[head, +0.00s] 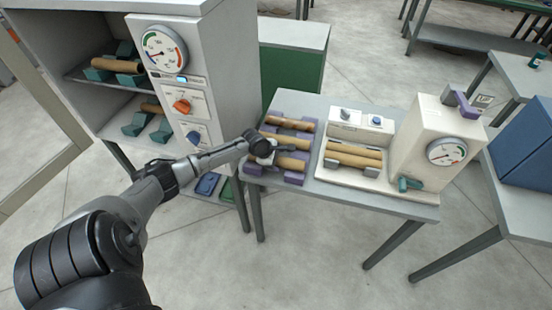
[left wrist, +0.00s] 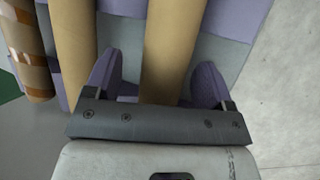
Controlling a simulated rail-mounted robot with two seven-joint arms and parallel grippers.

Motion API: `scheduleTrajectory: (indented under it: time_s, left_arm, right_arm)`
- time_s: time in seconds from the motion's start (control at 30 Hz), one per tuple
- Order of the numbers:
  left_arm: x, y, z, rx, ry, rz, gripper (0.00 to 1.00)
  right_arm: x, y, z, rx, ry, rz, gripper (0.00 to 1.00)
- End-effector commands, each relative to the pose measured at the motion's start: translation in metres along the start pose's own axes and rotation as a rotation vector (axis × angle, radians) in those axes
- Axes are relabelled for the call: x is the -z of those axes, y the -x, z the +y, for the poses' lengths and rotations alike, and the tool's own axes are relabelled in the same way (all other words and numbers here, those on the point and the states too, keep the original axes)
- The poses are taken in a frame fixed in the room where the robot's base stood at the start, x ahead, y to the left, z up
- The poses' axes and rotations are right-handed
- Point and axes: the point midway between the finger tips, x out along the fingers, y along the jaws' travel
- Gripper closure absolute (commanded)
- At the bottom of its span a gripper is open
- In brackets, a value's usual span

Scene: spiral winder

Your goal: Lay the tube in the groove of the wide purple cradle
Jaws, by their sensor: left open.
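The purple cradle (head: 294,180) stands at the left end of the grey table. A brown banded tube (head: 291,123) lies at its far side, a plain tan tube (head: 286,141) in the middle and another tan tube (head: 293,163) at its near side. My left gripper (head: 264,148) is over the left end of the near tube and hides part of it. In the left wrist view, the open fingers (left wrist: 155,82) stand on either side of this tan tube (left wrist: 173,40), with gaps between. The middle tube (left wrist: 70,40) and banded tube (left wrist: 26,45) lie to the left. My right gripper is out of view.
A white tray (head: 325,172) with tan tubes and a white machine with a gauge (head: 446,151) stand right of the cradle. A grey cabinet (head: 215,60) with teal cradles on its shelves stands at left. A blue box (head: 525,150) is at far right.

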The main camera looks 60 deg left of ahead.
Motion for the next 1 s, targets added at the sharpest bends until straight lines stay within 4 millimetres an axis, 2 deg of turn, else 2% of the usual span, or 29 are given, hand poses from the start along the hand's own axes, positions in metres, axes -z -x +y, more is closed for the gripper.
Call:
scheduleTrajectory:
  time_s: [0.17, 0.7, 1.0]
  left_arm:
    - [0.0, 0.011, 0.0, 0.001, -0.002, 0.001, 0.23]
    - [0.0, 0.109, 0.0, 0.002, -0.001, 0.001, 0.23]
    - [0.0, 0.136, 0.0, 0.0, 0.0, 0.0, 0.23]
  right_arm:
    - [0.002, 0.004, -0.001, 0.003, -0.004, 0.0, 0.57]
    - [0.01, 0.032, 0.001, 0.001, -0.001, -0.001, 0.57]
    - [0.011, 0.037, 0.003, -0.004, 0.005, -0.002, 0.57]
